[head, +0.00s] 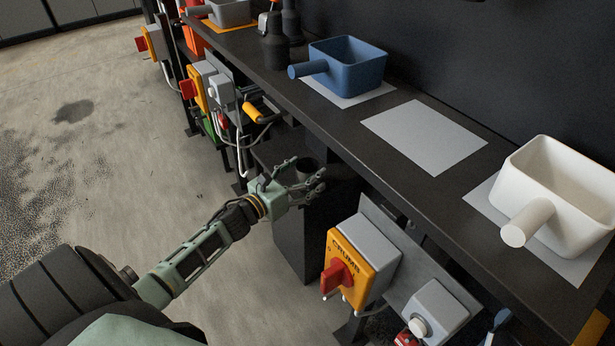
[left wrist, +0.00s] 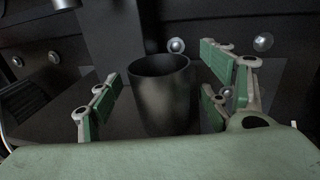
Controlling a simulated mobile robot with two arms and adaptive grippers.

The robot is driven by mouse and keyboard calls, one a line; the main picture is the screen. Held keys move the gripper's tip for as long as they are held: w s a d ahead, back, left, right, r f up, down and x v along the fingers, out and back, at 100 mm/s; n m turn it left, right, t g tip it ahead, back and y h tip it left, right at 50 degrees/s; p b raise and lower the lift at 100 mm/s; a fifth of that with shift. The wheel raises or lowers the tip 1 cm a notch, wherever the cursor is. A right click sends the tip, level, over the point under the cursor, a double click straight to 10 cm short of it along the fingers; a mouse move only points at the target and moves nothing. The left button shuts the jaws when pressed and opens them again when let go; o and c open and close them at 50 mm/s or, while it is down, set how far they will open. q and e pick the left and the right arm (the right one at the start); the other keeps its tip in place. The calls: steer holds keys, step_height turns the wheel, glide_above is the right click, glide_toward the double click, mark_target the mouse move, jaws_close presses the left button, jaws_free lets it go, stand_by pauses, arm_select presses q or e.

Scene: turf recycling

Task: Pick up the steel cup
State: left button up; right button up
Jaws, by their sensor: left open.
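The steel cup (left wrist: 162,98) is dark and cylindrical and stands upright, its open rim facing up. In the left wrist view it is in the middle, between the fingers. In the head view only a small part of the cup (head: 306,166) shows behind my left gripper's fingers, on a dark stand below the bench. My left gripper (head: 306,181) is open. In the left wrist view its green-padded fingers (left wrist: 165,95) are spread on both sides of the cup, with gaps visible. My right gripper is not in view.
A dark bench (head: 345,140) runs diagonally above the cup. It carries a blue bin (head: 350,68), a white bin (head: 565,190) and a bare grey sheet (head: 425,136). An orange-grey switch box (head: 362,262) stands right of the gripper. Concrete floor at left is open.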

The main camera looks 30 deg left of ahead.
arm_select(q)
steer(key=shift+w+d+f, duration=0.1)
steer(key=shift+w, duration=0.45)
steer(key=c, duration=1.3)
steer(key=shift+r, duration=0.2)
